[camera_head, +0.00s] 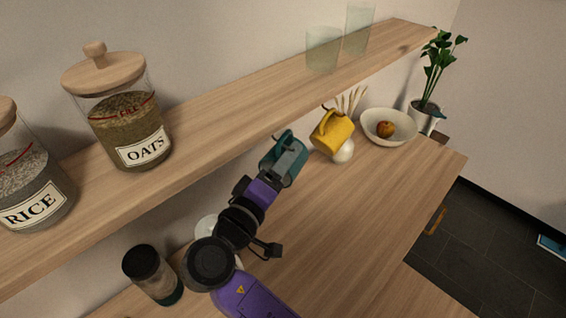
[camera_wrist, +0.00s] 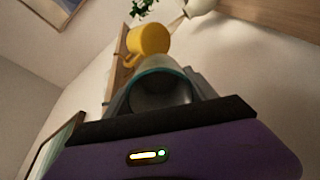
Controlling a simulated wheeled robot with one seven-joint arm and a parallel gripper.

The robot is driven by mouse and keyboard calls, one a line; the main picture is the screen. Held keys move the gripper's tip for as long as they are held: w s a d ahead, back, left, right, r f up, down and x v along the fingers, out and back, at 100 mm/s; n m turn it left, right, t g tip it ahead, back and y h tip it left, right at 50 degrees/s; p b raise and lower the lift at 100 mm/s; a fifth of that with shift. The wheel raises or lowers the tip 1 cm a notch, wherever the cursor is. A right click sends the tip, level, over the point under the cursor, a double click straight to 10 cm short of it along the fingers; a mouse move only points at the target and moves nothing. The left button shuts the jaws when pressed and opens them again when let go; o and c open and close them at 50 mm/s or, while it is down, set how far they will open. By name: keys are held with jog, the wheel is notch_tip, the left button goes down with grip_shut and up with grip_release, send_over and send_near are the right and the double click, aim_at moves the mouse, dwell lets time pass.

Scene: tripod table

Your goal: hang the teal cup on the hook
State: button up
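The teal cup (camera_head: 271,151) is up at the shelf's front edge, left of the yellow cup. My gripper (camera_head: 291,158) has its fingers on it; in the wrist view the cup's round rim (camera_wrist: 160,73) sits between the two fingers (camera_wrist: 165,95). A small dark hook (camera_head: 275,137) shows under the shelf edge by the cup, partly hidden. I cannot tell whether the cup's handle touches it; the handle is not clearly visible.
A yellow cup (camera_head: 332,135) hangs close to the right, also in the wrist view (camera_wrist: 149,40). The wooden shelf (camera_head: 215,110) runs above, with glass jars and glasses. A white bowl (camera_head: 390,139) with fruit and a dark-lidded jar (camera_head: 150,272) stand on the counter (camera_head: 345,215), whose middle is clear.

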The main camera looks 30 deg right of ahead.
jog(key=o, duration=0.5)
jog(key=b+v, duration=0.2)
jog(key=v, duration=0.5)
jog(key=shift+s+a, duration=0.25)
jog(key=shift+a, duration=0.1)
jog(key=shift+f, duration=0.1)
